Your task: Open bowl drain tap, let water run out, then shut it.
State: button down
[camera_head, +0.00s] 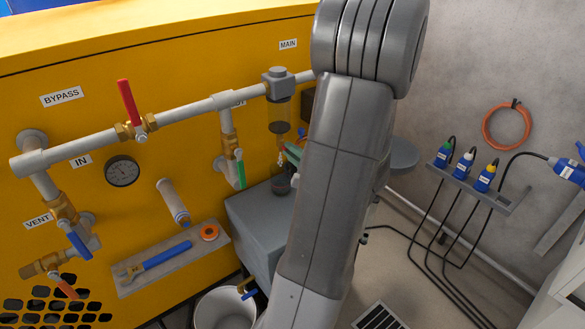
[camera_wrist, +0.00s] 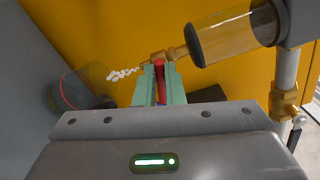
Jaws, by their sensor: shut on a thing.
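The brass drain tap (camera_wrist: 168,55) is at the bowl's end. My gripper (camera_wrist: 159,74) has green fingers closed around the red tap lever (camera_wrist: 160,78). White droplets (camera_wrist: 122,74) come from the tap's outlet toward a clear cup (camera_wrist: 82,88). In the head view, a green fingertip (camera_head: 293,152) shows beside the tap, and my arm hides most of the gripper.
A dark cup (camera_head: 281,184) sits under the bowl on a grey box (camera_head: 252,220). A green-handled valve (camera_head: 240,168) stands close on the left. The red bypass lever (camera_head: 129,102) is farther left. A white bucket (camera_head: 224,309) stands below.

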jog(key=n+b, duration=0.3)
jog(key=b, duration=0.2)
jog(key=shift+f, duration=0.2)
jog(key=shift+r+n, duration=0.1)
jog(key=shift+n, duration=0.3)
jog(key=c, duration=1.5)
grip_release()
jog(key=p+v, duration=0.2)
jog(key=v, duration=1.1)
jog(key=shift+s+d, duration=0.25)
jog(key=shift+s, duration=0.1)
